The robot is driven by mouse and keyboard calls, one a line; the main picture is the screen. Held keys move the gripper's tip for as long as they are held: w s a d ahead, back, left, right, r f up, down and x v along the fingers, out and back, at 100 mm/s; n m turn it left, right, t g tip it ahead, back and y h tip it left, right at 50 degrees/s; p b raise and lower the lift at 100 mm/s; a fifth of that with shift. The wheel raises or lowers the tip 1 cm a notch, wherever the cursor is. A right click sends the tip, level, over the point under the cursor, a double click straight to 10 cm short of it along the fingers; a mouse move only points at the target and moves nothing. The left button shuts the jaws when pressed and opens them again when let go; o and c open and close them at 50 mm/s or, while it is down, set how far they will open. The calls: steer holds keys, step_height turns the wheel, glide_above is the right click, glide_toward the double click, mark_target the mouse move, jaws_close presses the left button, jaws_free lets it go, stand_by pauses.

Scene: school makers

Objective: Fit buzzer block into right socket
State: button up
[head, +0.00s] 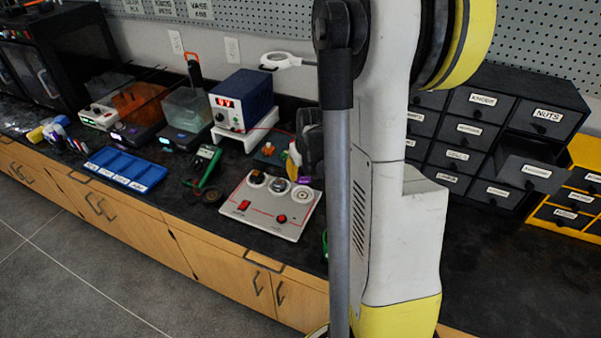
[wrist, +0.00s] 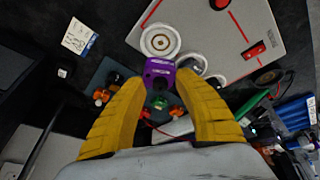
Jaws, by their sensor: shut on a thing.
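The buzzer block is a purple block (wrist: 159,70) between the yellow fingertips of my gripper (wrist: 161,80) in the wrist view. My gripper is shut on it. The pale board (head: 262,213) lies flat on the bench; it also shows in the wrist view (wrist: 225,38). Its right socket is a white ring (head: 302,194) with nothing seated in it, at the upper left of the wrist view (wrist: 160,41). The purple block shows beside this ring in the wrist view; its height above the board is unclear. In the head view my arm partly hides the gripper.
The left socket (head: 257,178) and middle socket (head: 278,185) hold dark round pieces. A blue power supply (head: 243,100) stands behind the board. A green-and-black tool (head: 205,168) and a blue tray (head: 125,170) lie left. Dark drawers (head: 470,135) stand right.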

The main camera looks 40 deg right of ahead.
mark_target(304, 180)
steer(key=shift+w+f, duration=0.15)
steer(key=shift+f, duration=0.1)
steer(key=shift+f+b, duration=0.75)
steer(key=shift+f, duration=0.15)
steer(key=shift+f+b, duration=1.35)
steer(key=shift+f, duration=0.5)
steer(key=shift+f+b, duration=0.6)
steer(key=shift+b, duration=0.15)
steer(key=o, duration=0.6)
steer(key=shift+o, duration=0.2)
steer(key=shift+p+v, duration=3.95)
steer(key=shift+v, duration=1.65)
